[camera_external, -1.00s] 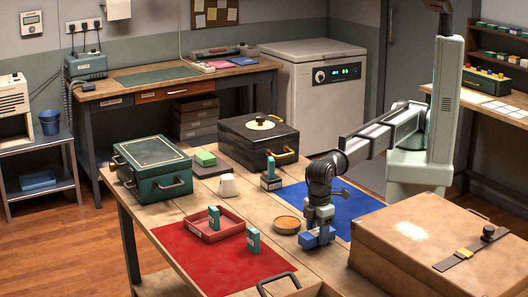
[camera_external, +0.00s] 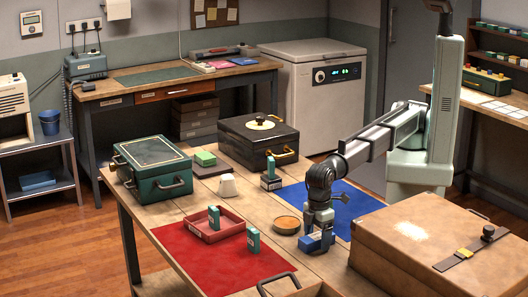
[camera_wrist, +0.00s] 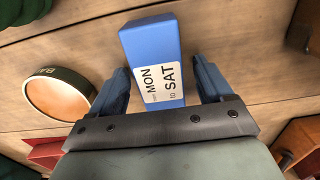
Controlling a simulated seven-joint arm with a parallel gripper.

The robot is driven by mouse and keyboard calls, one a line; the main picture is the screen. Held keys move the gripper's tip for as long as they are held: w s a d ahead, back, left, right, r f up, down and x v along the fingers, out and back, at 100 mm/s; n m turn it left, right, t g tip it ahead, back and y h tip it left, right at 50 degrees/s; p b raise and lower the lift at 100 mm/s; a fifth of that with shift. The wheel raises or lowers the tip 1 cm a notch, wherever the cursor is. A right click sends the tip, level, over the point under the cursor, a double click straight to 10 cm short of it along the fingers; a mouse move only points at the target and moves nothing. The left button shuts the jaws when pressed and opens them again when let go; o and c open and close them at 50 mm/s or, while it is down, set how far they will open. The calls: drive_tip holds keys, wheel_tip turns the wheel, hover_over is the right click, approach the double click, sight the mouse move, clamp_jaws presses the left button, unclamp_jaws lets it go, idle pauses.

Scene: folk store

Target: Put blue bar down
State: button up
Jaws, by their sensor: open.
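The blue bar (camera_external: 316,243) is at the bare wooden front part of the table, right below my gripper (camera_external: 320,232). In the wrist view the blue bar (camera_wrist: 153,50) shows a white label reading MON to SAT. It lies between the two fingers of my gripper (camera_wrist: 162,85), with a visible gap on each side. My gripper is open around the bar. The bar appears to rest on the wood, though its underside is hidden.
A round orange-topped dish (camera_external: 287,224) stands just left of the bar; it also shows in the wrist view (camera_wrist: 58,93). A brown case (camera_external: 440,240) is close on the right. A blue mat (camera_external: 345,200) lies behind, a red mat (camera_external: 205,262) and red tray (camera_external: 200,230) to the left.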

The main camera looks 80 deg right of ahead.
sight(316, 236)
drive_tip(key=shift+r, duration=0.15)
wheel_tip(316, 236, up, 12)
idle(0.5)
drive_tip(key=shift+w, duration=0.15)
